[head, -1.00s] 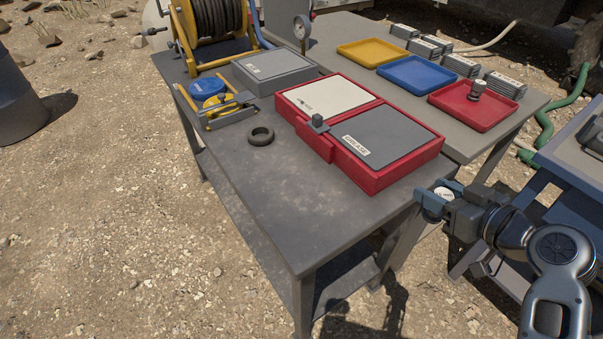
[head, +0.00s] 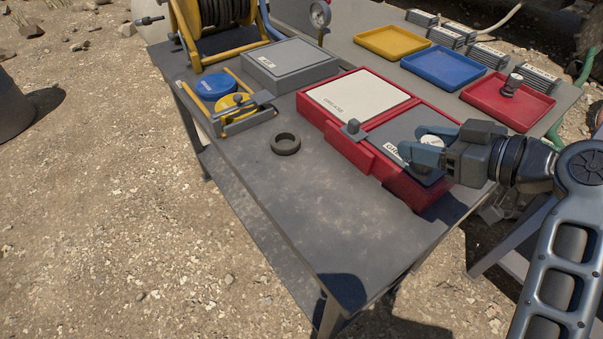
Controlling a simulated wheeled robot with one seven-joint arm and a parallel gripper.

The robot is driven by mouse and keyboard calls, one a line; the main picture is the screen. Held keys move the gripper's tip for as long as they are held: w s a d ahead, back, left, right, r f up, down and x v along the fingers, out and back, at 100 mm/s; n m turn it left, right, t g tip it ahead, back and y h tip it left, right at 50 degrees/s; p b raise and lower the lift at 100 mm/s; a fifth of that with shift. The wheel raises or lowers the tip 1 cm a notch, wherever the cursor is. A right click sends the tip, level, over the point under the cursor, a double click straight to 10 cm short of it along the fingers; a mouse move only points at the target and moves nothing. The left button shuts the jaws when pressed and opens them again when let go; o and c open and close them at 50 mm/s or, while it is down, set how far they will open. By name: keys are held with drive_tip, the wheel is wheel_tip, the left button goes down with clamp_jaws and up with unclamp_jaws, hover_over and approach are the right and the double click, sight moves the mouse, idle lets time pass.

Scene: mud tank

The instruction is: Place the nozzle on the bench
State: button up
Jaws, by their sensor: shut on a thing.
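My gripper (head: 426,147) is at the right, in front of the red case (head: 335,150) in the picture, with its fingers pointing left. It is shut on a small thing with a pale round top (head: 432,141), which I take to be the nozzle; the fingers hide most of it. It appears held above the bench, over the case's grey right half. The dark grey bench (head: 300,215) has bare top in front of the case and to its left.
A black ring (head: 285,144) lies left of the red case. A yellow clamp-like tool (head: 245,118), blue disc (head: 216,86) and grey case (head: 290,64) are behind it. Yellow (head: 393,43), blue (head: 445,68) and red (head: 508,100) trays sit on the farther table; the red one holds a small fitting (head: 512,85).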

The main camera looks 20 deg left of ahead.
drive_tip(key=s+a+f, duration=0.2)
drive_tip(key=a, duration=0.1)
drive_tip(key=s+a+f+p, duration=0.1)
drive_tip(key=a+f, duration=0.1)
drive_tip(key=a, duration=0.2)
drive_tip(key=s+a+f, duration=0.2)
drive_tip(key=a, duration=0.1)
drive_tip(key=shift+s+a+f, duration=0.2)
drive_tip(key=shift+s+f, duration=0.1)
drive_tip(key=shift+f, duration=0.1)
drive_tip(key=shift+f+p, duration=0.4)
drive_tip(key=shift+f, duration=1.65)
drive_tip(key=shift+f, duration=0.15)
drive_tip(key=o, duration=1.1)
drive_tip(key=b+v, duration=0.1)
drive_tip(key=v, duration=1.1)
